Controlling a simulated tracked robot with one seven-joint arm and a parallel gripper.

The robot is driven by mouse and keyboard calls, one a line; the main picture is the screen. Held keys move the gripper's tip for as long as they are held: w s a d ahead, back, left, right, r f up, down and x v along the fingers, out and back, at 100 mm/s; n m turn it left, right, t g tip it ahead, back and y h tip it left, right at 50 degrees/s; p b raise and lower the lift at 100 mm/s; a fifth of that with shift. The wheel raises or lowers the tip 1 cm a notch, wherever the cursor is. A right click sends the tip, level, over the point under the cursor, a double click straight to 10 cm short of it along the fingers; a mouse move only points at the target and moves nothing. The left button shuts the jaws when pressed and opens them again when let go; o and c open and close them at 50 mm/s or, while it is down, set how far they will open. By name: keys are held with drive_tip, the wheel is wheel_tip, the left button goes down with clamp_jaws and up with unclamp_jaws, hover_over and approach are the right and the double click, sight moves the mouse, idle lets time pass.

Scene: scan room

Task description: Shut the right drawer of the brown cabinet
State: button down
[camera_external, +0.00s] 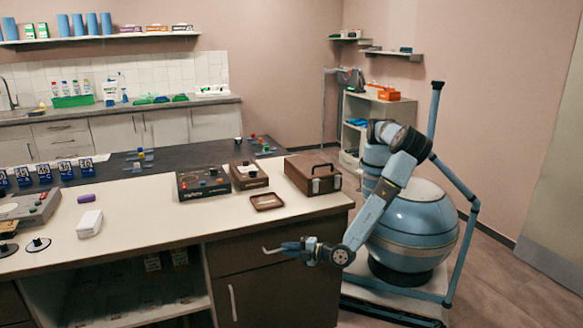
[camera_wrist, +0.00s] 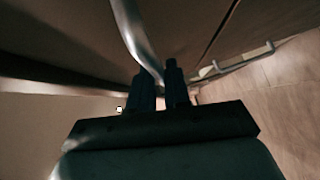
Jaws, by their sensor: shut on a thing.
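The brown cabinet (camera_external: 270,300) stands under the right end of the white worktop. Its right drawer (camera_external: 235,258) is the upper brown front, with a pale metal bar handle (camera_external: 269,251). How far the drawer stands out is hard to tell from here. My gripper (camera_external: 288,247) is at the front of this drawer, shut on the handle. In the wrist view the curved metal handle (camera_wrist: 133,30) runs down between the two dark fingers of my gripper (camera_wrist: 162,80). Brown panels lie close around it.
A lower brown front with an upright handle (camera_external: 233,302) is below the drawer. An open shelf (camera_external: 140,308) is to the left. A brown case (camera_external: 312,174) and a small brown tray (camera_external: 267,202) stand on the worktop above. Floor (camera_external: 510,285) is clear at the right.

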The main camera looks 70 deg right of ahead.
drive_tip(key=shift+w+d+f, duration=0.15)
drive_tip(key=shift+d+f, duration=0.05)
drive_tip(key=shift+d, duration=0.1)
drive_tip(key=c, duration=1.5)
unclamp_jaws()
drive_tip(key=o, duration=0.3)
drive_tip(key=shift+a+r, duration=0.1)
drive_tip(key=shift+o, duration=0.2)
drive_tip(key=s+r, duration=0.2)
drive_tip(key=s, duration=1.1)
drive_tip(key=shift+s, duration=0.35)
